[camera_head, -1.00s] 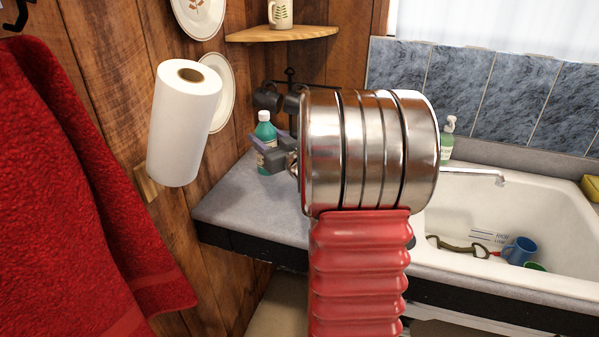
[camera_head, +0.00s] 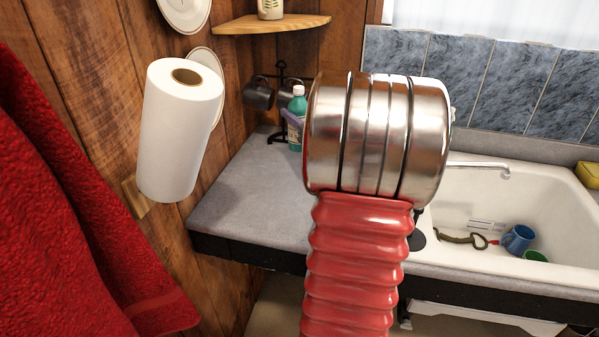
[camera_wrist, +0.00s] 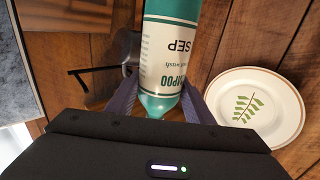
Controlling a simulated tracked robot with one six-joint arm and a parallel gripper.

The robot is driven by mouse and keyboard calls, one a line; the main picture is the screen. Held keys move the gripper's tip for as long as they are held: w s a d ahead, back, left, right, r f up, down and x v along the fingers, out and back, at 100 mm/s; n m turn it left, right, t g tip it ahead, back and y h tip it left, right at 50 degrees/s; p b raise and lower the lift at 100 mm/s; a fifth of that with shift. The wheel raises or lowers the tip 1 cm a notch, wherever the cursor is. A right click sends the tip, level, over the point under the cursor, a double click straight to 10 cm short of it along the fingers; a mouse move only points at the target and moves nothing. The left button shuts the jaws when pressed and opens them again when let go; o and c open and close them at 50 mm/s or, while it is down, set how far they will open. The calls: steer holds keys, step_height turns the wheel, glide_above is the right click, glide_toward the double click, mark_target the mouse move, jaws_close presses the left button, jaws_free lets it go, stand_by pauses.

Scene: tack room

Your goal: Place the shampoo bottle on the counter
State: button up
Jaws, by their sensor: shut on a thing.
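The shampoo bottle is teal with a white label and pale cap; it shows in the head view (camera_head: 297,120) left of my steel-banded arm, which covers part of it. In the wrist view the bottle (camera_wrist: 170,58) appears upside down, its label text inverted. My gripper (camera_wrist: 160,80) is shut on it, one dark finger on each side. In the head view the bottle looks upright over the back of the grey counter (camera_head: 250,200). I cannot tell whether its base touches the counter.
A dark mug rack with mugs (camera_head: 259,95) stands beside the bottle, against the wood wall. A paper towel roll (camera_head: 180,130) hangs left, and a corner shelf (camera_head: 272,25) is above. The sink (camera_head: 540,205) is right. The counter's front left is clear.

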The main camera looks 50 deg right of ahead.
steer(key=shift+f, duration=3)
steer(key=shift+f, duration=1.9)
steer(key=o, duration=1.6)
steer(key=shift+f, duration=0.15)
steer(key=shift+s, duration=0.15)
